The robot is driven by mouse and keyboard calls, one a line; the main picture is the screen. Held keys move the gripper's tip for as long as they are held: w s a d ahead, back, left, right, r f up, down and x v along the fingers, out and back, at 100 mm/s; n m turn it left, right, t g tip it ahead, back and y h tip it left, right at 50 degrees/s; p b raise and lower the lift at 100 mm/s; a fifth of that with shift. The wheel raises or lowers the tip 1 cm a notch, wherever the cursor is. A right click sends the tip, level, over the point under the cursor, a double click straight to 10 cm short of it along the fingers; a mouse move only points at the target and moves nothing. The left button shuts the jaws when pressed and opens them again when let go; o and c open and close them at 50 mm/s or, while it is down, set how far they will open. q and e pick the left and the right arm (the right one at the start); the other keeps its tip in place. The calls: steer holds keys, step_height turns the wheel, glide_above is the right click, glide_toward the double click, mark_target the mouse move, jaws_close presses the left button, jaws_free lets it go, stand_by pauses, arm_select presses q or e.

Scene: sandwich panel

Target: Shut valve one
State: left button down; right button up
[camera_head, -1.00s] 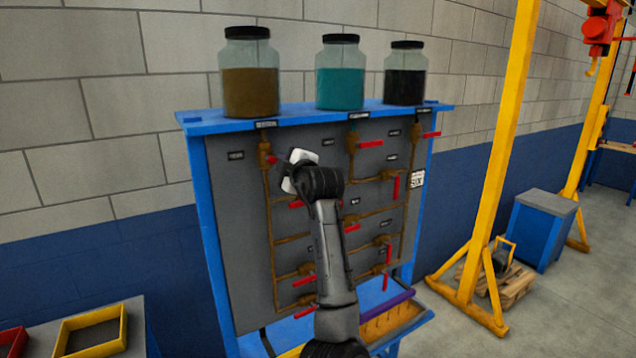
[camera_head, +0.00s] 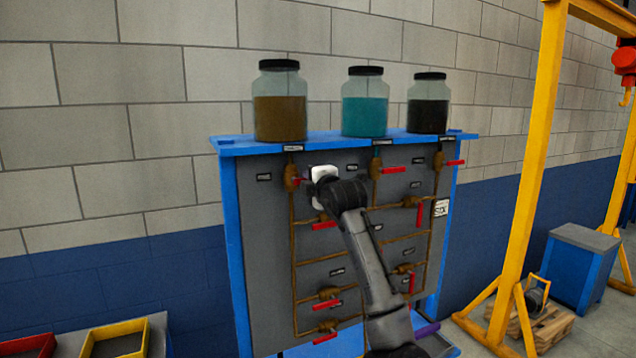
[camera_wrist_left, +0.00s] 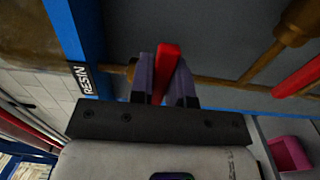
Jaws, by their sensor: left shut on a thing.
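The top-left valve (camera_head: 291,178) is a brown fitting on the pipe below the brown jar. Its red handle (camera_head: 299,181) is mostly hidden by my left gripper (camera_head: 311,178) in the head view. In the left wrist view, the red handle (camera_wrist_left: 165,66) stands between the two purple-grey fingers of my left gripper (camera_wrist_left: 164,78), which is shut on it. A label reading RESIN (camera_wrist_left: 83,80) is beside this valve's pipe. The small labels in the head view are too blurred to read, so I cannot confirm the valve number. My right gripper is not in view.
Several other red handles, such as one at the upper middle (camera_head: 394,170) and one at the lower left (camera_head: 327,305), stick out from the grey panel (camera_head: 262,235). Jars stand on the blue shelf (camera_head: 228,146) above. A yellow frame (camera_head: 524,160) stands to the right.

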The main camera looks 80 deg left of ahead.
arm_select(q)
steer(key=c, duration=1.1)
jaws_free()
steer(key=v, duration=1.3)
steer(key=shift+w+d, duration=0.1)
steer(key=shift+d, duration=0.3)
